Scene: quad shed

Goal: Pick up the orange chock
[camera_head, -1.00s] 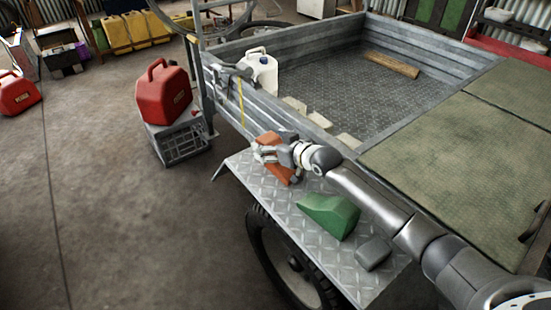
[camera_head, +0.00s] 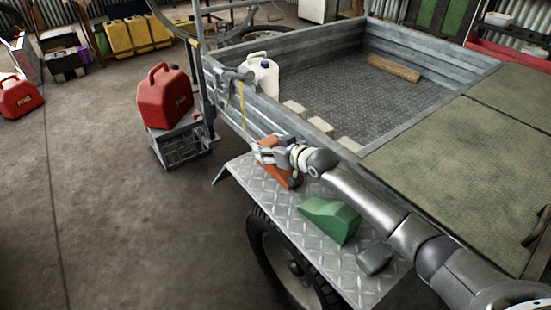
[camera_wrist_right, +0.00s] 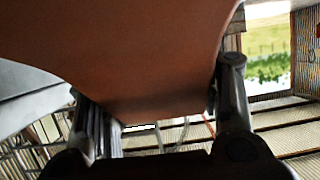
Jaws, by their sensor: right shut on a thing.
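The orange chock (camera_head: 283,176) is at the far left end of the trailer's checker-plate mudguard (camera_head: 254,182). My right gripper (camera_head: 268,154) is shut on it from above and partly hides it. In the right wrist view the chock (camera_wrist_right: 130,60) fills the upper middle, between the two fingers of my right gripper (camera_wrist_right: 165,110). In the head view I cannot tell whether the chock touches the mudguard. My left gripper is not in view.
A green chock (camera_head: 329,219) and a grey block (camera_head: 375,258) sit on the same mudguard, nearer to me. The trailer's side wall (camera_head: 235,112) runs behind it. Open floor (camera_head: 120,220) lies left.

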